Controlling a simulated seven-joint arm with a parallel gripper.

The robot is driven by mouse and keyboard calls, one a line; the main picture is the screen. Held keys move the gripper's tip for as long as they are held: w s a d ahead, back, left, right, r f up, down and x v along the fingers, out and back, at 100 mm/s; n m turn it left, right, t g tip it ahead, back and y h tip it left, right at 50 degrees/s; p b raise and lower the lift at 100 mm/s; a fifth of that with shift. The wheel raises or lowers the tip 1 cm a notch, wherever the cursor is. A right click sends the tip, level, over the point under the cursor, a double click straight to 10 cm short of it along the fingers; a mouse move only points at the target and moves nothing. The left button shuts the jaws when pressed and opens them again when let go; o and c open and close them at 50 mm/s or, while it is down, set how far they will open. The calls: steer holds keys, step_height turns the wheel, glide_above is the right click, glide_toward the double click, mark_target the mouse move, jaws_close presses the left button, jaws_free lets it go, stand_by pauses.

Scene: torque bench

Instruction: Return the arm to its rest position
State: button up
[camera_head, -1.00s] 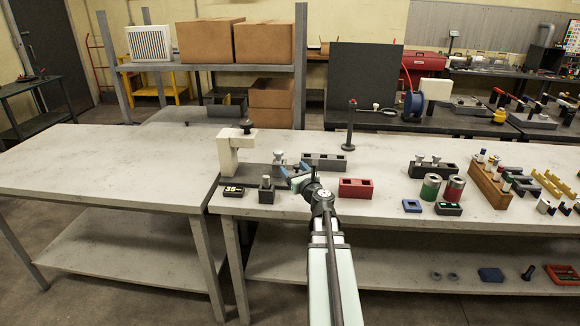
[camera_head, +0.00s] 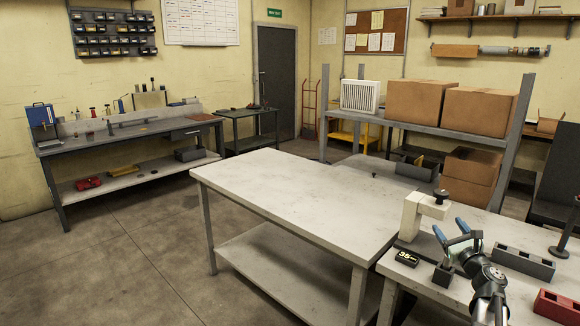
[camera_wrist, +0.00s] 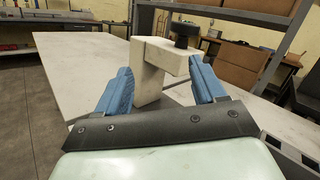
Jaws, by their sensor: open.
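My gripper (camera_head: 449,228) is open, with two blue fingers apart and nothing seen between them. In the head view it is over the workbench (camera_head: 415,286), at the lower right, behind and above a small dark block (camera_head: 443,272). In the wrist view the gripper (camera_wrist: 160,72) faces a white C-shaped stand (camera_wrist: 151,68) with a dark knob, seen beyond the fingers. The same stand (camera_head: 412,216) is left of the gripper in the head view. My arm comes in from the lower right edge.
A label block reading 35 (camera_head: 406,258) sits near the bench's front edge. A dark two-pocket block (camera_head: 524,262) and a red block (camera_head: 558,306) lie right of my arm. An empty table (camera_head: 300,195) adjoins on the left. Shelves with boxes (camera_head: 428,101) stand behind.

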steer(key=w+a+f+n+g+y, duration=0.2)
steer(key=a+f+n+y, duration=0.1)
steer(key=a+f+n, duration=0.5)
steer(key=w+a+f+n+g+y, duration=0.25)
steer(key=a+f, duration=0.35)
steer(key=a, duration=0.4)
steer(key=s+a+f+n+g+y, duration=0.1)
steer(key=s+a+f+n+g, duration=0.25)
steer(key=f, duration=0.45)
steer(key=s+a+f+n+g, duration=0.2)
steer(key=s+a+f, duration=0.25)
steer(key=f, duration=0.35)
steer(key=s+a+f+n+g+y, duration=0.1)
steer(key=s+a+f+n+g, duration=0.15)
steer(key=s+a+f, duration=0.4)
steer(key=s+a+f+n+g+h, duration=0.1)
steer(key=s+a+f+n+g, duration=0.2)
steer(key=s+f, duration=0.6)
steer(key=s+a+f+n+g+h, duration=0.25)
steer(key=s+f+g, duration=0.25)
steer(key=s+f, duration=0.35)
steer(key=s+d+f+n+g+h, duration=0.2)
steer(key=s+f+n+g, duration=0.1)
steer(key=s, duration=0.8)
steer(key=s+d+f+n+g+h, duration=0.2)
steer(key=s+f+n+g, duration=0.1)
steer(key=s, duration=0.8)
steer(key=shift+s+f+n+h, duration=0.2)
steer(key=shift+f+n+h, duration=0.1)
steer(key=shift+f+n, duration=0.4)
